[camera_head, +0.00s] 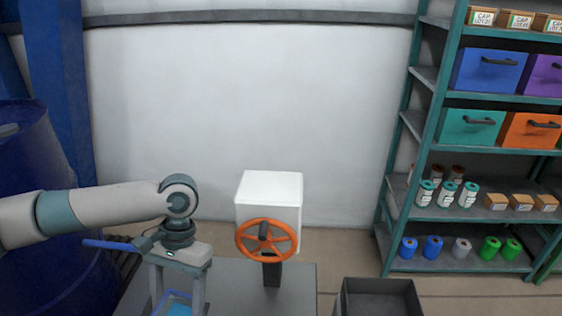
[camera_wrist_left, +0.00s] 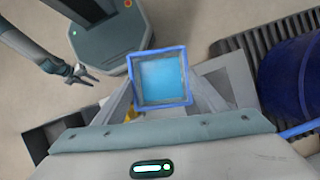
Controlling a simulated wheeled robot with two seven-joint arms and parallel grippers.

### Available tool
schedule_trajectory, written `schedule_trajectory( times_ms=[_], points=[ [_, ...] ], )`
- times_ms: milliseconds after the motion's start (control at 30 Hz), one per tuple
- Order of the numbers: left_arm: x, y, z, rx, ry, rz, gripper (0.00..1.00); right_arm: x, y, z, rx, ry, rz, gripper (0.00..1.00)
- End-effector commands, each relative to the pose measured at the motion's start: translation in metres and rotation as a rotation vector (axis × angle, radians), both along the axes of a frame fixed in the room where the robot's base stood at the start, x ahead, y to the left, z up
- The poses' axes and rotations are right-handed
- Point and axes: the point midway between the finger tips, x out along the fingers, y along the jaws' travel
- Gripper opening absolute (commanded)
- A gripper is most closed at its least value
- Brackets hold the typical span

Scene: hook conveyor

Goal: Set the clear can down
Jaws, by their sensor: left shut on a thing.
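The clear can (camera_head: 177,306) is a see-through square vessel with a blue rim and a light blue inside. It shows at the bottom edge of the head view, and its open top (camera_wrist_left: 160,79) shows in the left wrist view. My left gripper (camera_head: 178,296) points down and is shut on the can, one finger on each side. The can's base is hidden, so I cannot tell whether it touches anything below. My right gripper (camera_wrist_left: 81,75) shows in the left wrist view, well apart from the can, with its fingers spread and empty.
A grey table top (camera_head: 236,290) lies right of the can. It bears a white box (camera_head: 268,196) with an orange handwheel (camera_head: 267,240). A dark open bin (camera_head: 380,284) stands further right. A blue drum (camera_head: 38,200) is at left, a loaded shelf (camera_head: 485,213) at right.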

Motion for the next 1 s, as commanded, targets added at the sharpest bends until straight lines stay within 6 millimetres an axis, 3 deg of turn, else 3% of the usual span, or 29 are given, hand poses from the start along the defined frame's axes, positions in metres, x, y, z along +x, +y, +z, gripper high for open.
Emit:
schedule_trajectory(
  times_ms=[100,300,1000],
  points=[
    [0.002,-0.004,0.022,-0.001,-0.003,0.138,0.03,0.004,0.001,0.002,0.002,-0.015,0.003,0.31],
    [0.001,-0.009,0.039,0.0,-0.002,0.267,0.03,0.012,0.004,0.004,0.007,-0.037,0.005,0.31],
    [0.001,-0.01,0.041,-0.001,0.0,0.29,0.03,0.001,0.006,0.001,0.01,-0.025,0.006,0.31]
  ],
)
